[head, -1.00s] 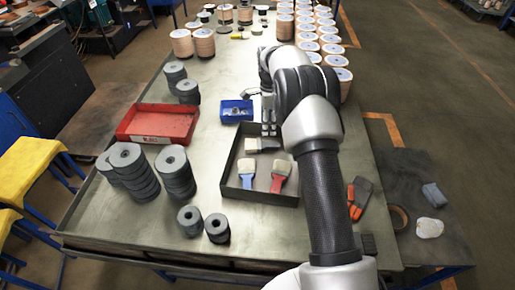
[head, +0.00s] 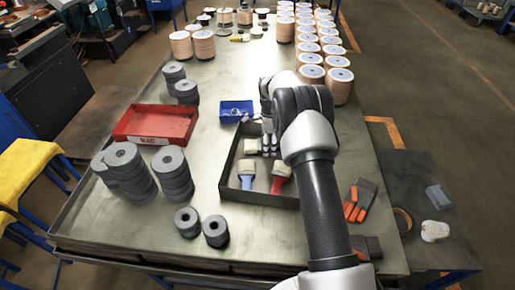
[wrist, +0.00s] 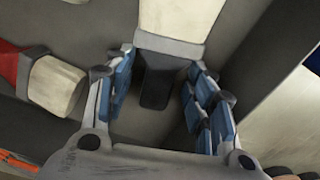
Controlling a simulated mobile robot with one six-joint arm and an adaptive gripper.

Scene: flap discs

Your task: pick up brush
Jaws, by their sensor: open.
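A brush with pale bristles (head: 251,146) and a dark handle lies in a black tray (head: 224,172). In the wrist view this brush (wrist: 157,86) has its dark handle between my gripper's blue-padded fingers, with gaps on both sides. Its grey collar and bristles point away at the top. My gripper (head: 269,146) is open and low inside the tray, and hides the handle in the head view; it also shows in the wrist view (wrist: 160,70). A blue-handled brush (head: 248,172) and a red-handled brush (head: 281,176) lie nearer in the tray. The red one's bristles (wrist: 57,86) show at the wrist view's left.
A blue box (head: 236,110) stands just beyond the tray and a red bin (head: 156,124) to its left. Grey disc stacks (head: 173,175) stand at left. Several copper-coloured spools (head: 339,86) line the far right. The tray wall is close to the gripper.

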